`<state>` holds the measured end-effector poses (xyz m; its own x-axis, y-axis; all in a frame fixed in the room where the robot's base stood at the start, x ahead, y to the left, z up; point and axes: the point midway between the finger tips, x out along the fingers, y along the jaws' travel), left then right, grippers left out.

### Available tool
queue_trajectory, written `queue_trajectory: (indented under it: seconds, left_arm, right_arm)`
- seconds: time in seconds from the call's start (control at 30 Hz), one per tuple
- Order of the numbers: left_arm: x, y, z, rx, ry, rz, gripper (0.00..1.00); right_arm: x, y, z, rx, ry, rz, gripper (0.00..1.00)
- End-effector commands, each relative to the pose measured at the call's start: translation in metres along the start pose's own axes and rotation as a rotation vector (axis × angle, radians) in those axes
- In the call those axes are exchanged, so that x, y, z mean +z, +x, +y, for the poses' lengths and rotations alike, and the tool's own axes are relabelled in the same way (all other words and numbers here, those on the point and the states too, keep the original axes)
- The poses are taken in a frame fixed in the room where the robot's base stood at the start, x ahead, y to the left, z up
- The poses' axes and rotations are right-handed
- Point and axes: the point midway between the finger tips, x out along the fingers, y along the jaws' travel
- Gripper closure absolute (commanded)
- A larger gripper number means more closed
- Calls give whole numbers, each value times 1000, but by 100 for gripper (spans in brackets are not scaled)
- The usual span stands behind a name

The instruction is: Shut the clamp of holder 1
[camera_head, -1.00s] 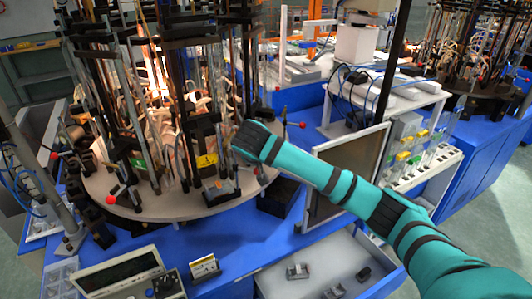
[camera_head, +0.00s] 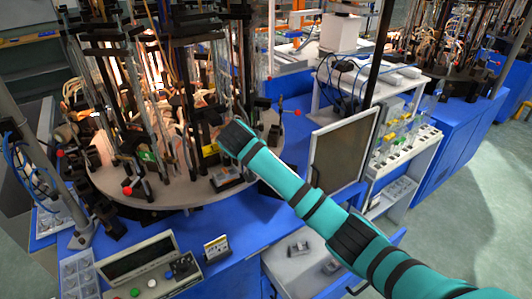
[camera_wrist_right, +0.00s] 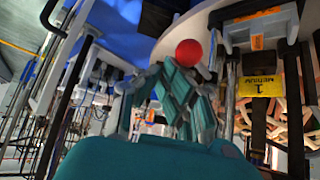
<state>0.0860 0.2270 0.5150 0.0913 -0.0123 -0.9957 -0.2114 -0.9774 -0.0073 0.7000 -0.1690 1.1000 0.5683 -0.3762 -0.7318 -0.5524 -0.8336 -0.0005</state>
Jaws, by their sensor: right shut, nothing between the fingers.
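Holder 1 carries a yellow label (camera_wrist_right: 262,87) reading "1 MEDIUM", which appears upside down in the right wrist view. A grey clamp-like part (camera_wrist_right: 255,30) with an orange piece sits beside the label; whether it is open or shut I cannot tell. In the head view the yellow label (camera_head: 210,149) and the grey part (camera_head: 226,178) are at the round table's front. My right gripper (camera_wrist_right: 186,72) is shut and empty, its tips just by a red ball knob (camera_wrist_right: 188,52); contact is unclear. In the head view its fingers are hidden behind my wrist. My left gripper is out of view.
The round grey table (camera_head: 175,192) bears many dark upright rods and tubes close to my gripper. Other red knobs (camera_head: 127,191) stick out at its rim. A control box (camera_head: 140,262) stands in front on the blue bench. A dark panel (camera_head: 342,152) stands near my right forearm.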

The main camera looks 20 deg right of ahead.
Motion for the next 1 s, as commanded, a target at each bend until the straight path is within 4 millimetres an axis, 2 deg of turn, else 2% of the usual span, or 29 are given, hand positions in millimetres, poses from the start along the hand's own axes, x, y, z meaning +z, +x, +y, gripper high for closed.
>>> queue_trajectory:
  seconds: [0.73,0.87,1.0]
  left_arm:
    - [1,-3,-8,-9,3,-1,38]
    - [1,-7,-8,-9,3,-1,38]
    - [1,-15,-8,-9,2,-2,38]
  right_arm:
    - [8,-1,-5,-5,-9,-12,100]
    - [-1,3,2,-3,-7,-12,100]
    - [-24,15,18,-2,-4,-7,100]
